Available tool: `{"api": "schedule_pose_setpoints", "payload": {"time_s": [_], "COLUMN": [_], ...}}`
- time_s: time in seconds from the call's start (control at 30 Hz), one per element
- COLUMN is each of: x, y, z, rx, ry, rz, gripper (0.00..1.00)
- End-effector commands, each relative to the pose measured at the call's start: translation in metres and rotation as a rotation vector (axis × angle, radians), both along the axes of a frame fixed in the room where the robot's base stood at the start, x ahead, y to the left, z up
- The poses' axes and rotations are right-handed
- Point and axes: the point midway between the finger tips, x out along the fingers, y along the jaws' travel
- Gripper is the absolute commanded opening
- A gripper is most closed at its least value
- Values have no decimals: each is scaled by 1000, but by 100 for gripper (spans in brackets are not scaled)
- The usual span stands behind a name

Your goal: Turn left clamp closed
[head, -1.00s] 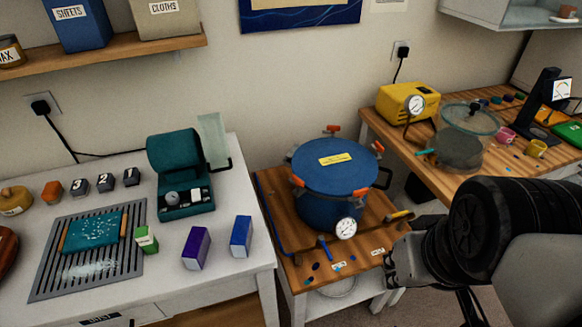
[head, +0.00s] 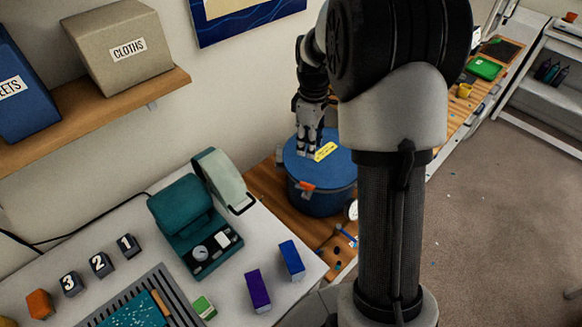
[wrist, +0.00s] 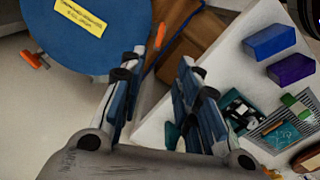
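The blue pot (head: 325,202) stands on the wooden stand, its lid on and a yellow label on top. One orange-handled clamp (head: 306,186) shows at its front-left rim. My gripper (head: 309,152) points down at the lid's back-left side in the head view. In the wrist view the gripper (wrist: 163,58) has its fingers apart, with nothing seen held. An orange clamp handle (wrist: 160,36) shows close to the left finger's tip, at the edge of the lid (wrist: 60,35). I cannot tell whether they touch. Another orange clamp (wrist: 35,60) sits across the lid. My arm hides the pot's right side.
The white counter (head: 190,300) at the left holds a teal machine (head: 190,230), a purple box (head: 258,291) and a blue box (head: 291,260). The shelf (head: 100,115) is above it. A gauge (head: 351,209) sits at the pot's front. Open floor lies at the right.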

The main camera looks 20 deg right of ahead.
Motion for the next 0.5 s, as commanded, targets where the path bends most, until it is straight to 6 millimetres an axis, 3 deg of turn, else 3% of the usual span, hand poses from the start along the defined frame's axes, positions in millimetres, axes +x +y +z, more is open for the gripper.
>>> {"api": "schedule_pose_setpoints", "payload": {"time_s": [0.5], "x": [-2], "y": [1], "z": [-107], "rx": [2], "ry": [4], "rz": [-2], "gripper": [30]}}
